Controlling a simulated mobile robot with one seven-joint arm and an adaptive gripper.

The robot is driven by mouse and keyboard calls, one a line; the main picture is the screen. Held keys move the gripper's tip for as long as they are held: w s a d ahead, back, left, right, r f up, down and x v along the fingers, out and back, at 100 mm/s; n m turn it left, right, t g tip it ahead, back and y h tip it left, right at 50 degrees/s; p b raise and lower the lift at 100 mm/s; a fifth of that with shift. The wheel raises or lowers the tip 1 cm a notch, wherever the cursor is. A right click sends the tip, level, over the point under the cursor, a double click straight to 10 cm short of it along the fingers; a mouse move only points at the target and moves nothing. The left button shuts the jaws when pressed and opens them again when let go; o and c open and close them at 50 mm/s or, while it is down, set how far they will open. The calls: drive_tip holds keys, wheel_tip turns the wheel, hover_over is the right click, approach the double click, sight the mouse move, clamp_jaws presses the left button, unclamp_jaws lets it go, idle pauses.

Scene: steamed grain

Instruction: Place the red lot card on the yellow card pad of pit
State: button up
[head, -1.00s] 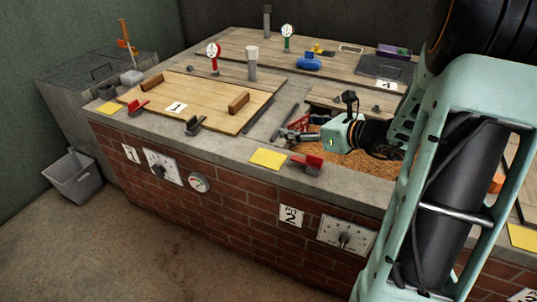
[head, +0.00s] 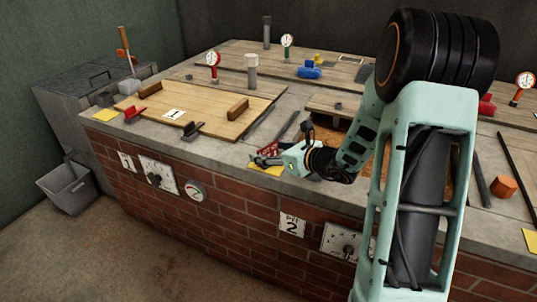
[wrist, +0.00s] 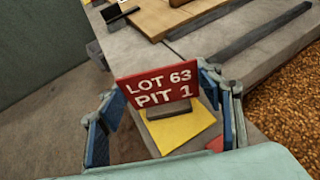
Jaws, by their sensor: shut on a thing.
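The red lot card (wrist: 158,87), lettered "LOT 63 PIT 1", is between the fingers of my gripper (wrist: 165,112), which is shut on it. A dark grey block shows at the card's lower edge. In the head view the red card (head: 268,148) shows beside my gripper (head: 266,160) at the counter's front edge. Behind and below the card lies a yellow card pad (wrist: 187,130), the one above the "PIT 2" sign; my gripper partly covers it in the head view (head: 262,170). Whether the card touches this pad I cannot tell. Another yellow pad (head: 105,115) lies at the far left, near the number 1 sign.
The open grain pit (wrist: 285,105) is right of my gripper. A third yellow pad (head: 530,239) lies at the right edge. A grey bin (head: 70,188) stands on the floor.

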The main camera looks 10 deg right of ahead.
drive_tip(key=shift+r, duration=0.15)
drive_tip(key=shift+c, duration=0.2)
drive_tip(key=shift+f, duration=0.2)
drive_tip(key=o, duration=1.1)
drive_tip(key=shift+c, duration=0.2)
drive_tip(key=shift+r, duration=0.1)
drive_tip(key=shift+r, duration=0.2)
drive_tip(key=p+v, duration=0.3)
drive_tip(key=v, duration=0.7)
drive_tip(key=shift+s+d+r, duration=0.1)
drive_tip(key=shift+s+d, duration=0.15)
drive_tip(key=shift+s, duration=0.05)
drive_tip(key=shift+s+d+r, duration=0.15)
drive_tip(key=shift+s+d, duration=0.1)
drive_tip(key=shift+s, duration=0.3)
